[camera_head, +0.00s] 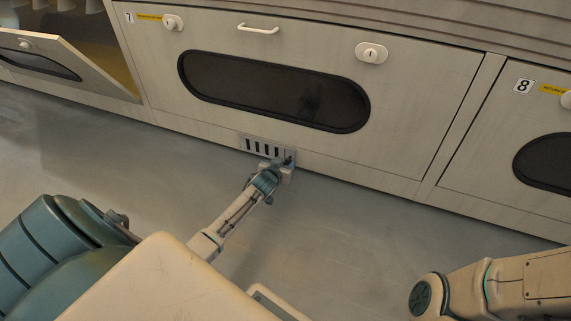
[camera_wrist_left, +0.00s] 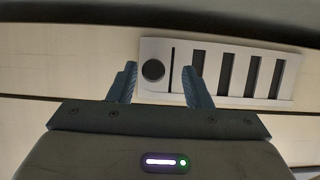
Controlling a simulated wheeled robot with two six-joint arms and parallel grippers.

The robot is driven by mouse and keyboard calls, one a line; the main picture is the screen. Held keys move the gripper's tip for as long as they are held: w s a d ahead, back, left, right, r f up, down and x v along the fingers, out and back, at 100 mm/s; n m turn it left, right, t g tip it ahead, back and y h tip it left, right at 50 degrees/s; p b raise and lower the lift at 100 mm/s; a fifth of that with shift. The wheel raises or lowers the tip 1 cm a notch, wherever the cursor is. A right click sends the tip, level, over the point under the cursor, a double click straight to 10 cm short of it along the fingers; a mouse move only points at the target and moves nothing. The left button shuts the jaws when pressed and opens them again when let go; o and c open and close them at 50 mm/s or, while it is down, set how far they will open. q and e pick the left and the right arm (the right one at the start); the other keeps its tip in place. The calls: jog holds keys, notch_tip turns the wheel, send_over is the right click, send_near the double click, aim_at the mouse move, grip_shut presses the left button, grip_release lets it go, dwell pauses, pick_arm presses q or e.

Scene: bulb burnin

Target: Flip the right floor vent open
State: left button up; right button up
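A pale floor vent (camera_head: 262,147) with several dark upright slots sits low in the wall under the panel marked 7. It also shows in the left wrist view (camera_wrist_left: 209,88), with a round dark knob (camera_wrist_left: 153,70) at its left end and a thin slit beside it. My left gripper (camera_head: 287,163) is at the right end of the vent in the head view. In the left wrist view my left gripper (camera_wrist_left: 159,72) is open, its fingers on either side of the knob. Whether they touch the vent I cannot tell. My right gripper is out of view.
Panel 7 (camera_head: 420,120) above the vent is closed, with a dark oval window (camera_head: 270,90), a white handle (camera_head: 258,29) and two white latches. A tilted open panel (camera_head: 75,62) stands at the upper left. The grey floor (camera_head: 350,235) is clear.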

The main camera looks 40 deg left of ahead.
pick_arm(q)
jog(key=shift+s+d, duration=0.1)
jog(key=shift+s+d+r+p, duration=0.1)
jog(key=shift+s+r+p, duration=0.15)
jog(key=shift+p, duration=0.1)
jog(key=p+v, duration=0.4)
jog(key=v, duration=0.6)
jog(key=shift+f+p, duration=0.15)
jog(key=shift+p, duration=0.2)
